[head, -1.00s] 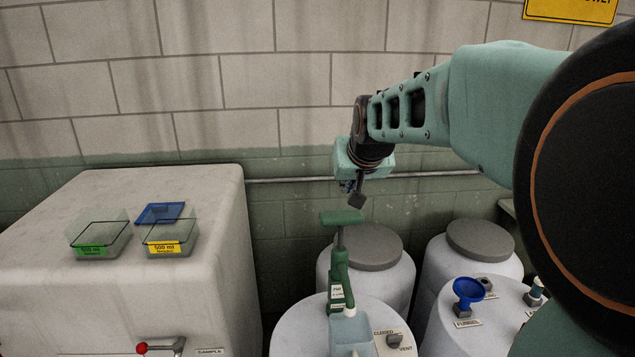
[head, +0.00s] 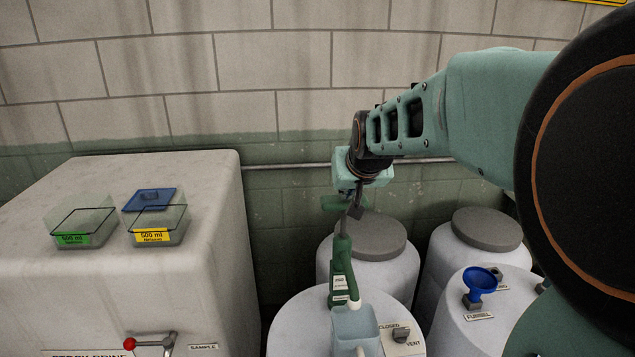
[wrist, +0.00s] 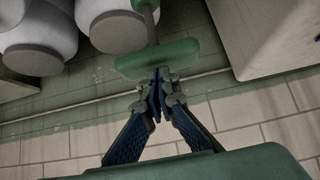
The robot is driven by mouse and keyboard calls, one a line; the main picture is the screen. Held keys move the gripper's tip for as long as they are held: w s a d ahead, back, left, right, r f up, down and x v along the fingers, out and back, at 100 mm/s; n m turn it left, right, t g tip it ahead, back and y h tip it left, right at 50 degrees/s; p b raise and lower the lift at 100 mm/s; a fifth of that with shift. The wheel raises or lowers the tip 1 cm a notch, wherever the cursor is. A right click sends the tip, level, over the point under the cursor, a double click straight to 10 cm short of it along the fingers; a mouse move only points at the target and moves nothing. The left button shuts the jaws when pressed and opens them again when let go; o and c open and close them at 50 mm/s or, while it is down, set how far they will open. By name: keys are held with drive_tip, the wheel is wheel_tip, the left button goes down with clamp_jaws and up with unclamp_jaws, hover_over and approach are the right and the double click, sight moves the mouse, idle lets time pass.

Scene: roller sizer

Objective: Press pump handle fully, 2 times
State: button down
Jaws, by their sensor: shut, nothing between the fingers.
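The green pump has a T-shaped handle (head: 333,203) on a grey rod above its green body (head: 342,268), on a white drum (head: 290,318). The handle stands raised, with rod showing below it. My gripper (head: 355,211) is shut and empty, beside the handle in the head view and partly covering its right end. In the wrist view the fingertips (wrist: 158,74) are together at the edge of the handle bar (wrist: 158,59), near its middle. They look close to the bar; I cannot tell whether they touch it.
A pale container (head: 355,326) sits before the pump, beside a vent knob (head: 401,335). Grey-lidded drums (head: 370,238) stand behind, and a blue funnel (head: 480,281) is at right. A large pale tank (head: 150,270) at left carries two clear boxes (head: 80,222).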

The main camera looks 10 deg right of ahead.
sight(344, 223)
wheel_tip(344, 223, down, 8)
drive_tip(key=b, duration=0.7)
drive_tip(key=shift+s, duration=0.1)
drive_tip(key=shift+r, duration=0.1)
